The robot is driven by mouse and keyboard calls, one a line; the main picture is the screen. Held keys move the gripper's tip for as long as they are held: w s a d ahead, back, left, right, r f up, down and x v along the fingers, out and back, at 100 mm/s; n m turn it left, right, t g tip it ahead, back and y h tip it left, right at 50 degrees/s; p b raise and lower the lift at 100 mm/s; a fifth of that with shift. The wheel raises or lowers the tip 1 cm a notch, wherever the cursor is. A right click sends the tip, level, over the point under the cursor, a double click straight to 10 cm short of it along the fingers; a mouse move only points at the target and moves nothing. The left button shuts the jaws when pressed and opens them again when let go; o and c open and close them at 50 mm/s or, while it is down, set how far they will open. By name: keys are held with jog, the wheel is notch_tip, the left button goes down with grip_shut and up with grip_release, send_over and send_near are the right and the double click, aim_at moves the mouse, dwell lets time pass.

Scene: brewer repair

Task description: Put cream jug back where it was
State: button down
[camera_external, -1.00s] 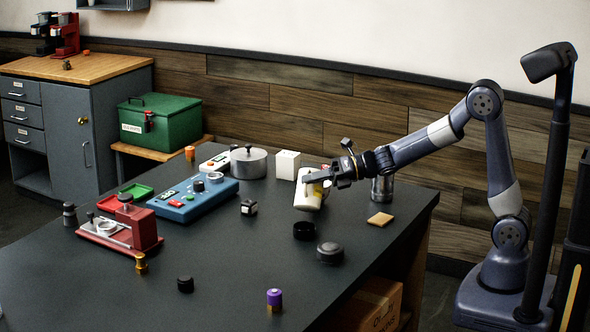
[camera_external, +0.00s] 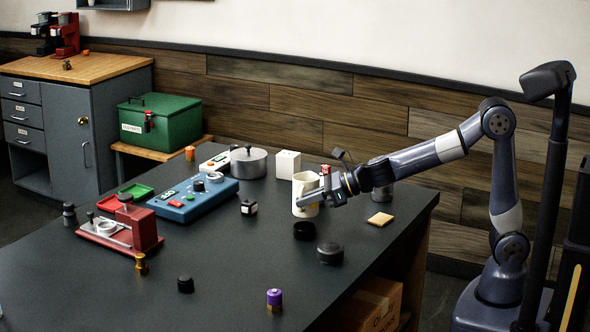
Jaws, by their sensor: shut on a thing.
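The cream jug (camera_external: 302,193) is a cream-white vessel near the right part of the dark table. It stands nearly upright, with its base at or just above the table top; I cannot tell whether it touches. My gripper (camera_external: 318,196) reaches in from the right and is shut on the jug at its right side. The gripper covers part of the jug's right side.
A white box (camera_external: 288,165) and a grey lidded pot (camera_external: 249,163) stand behind the jug. A black ring-like cup (camera_external: 304,231) and a dark round knob (camera_external: 330,253) are in front.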

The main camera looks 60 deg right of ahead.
jog(key=shift+a, duration=0.15)
jog(key=s+a+r+n+g+y+p, duration=0.1)
jog(key=a+r+n+g+y+p, duration=0.3)
jog(key=a+p, duration=0.35)
jog(key=s+a+r+n+g+y+p, duration=0.25)
jog(key=a+n+g+p, duration=0.3)
jog(key=a, duration=0.35)
jog(key=shift+n, duration=0.35)
jog(key=f, duration=0.3)
jog(key=f+p, duration=0.1)
jog(key=f, duration=0.5)
jog(key=shift+w+a+f, duration=0.1)
jog(key=shift+w+a, duration=0.15)
jog(key=shift+w, duration=0.1)
jog(key=shift+f, duration=0.15)
jog(key=c, duration=2)
grip_release()
jog(key=o, duration=0.5)
jog(key=shift+c, duration=0.2)
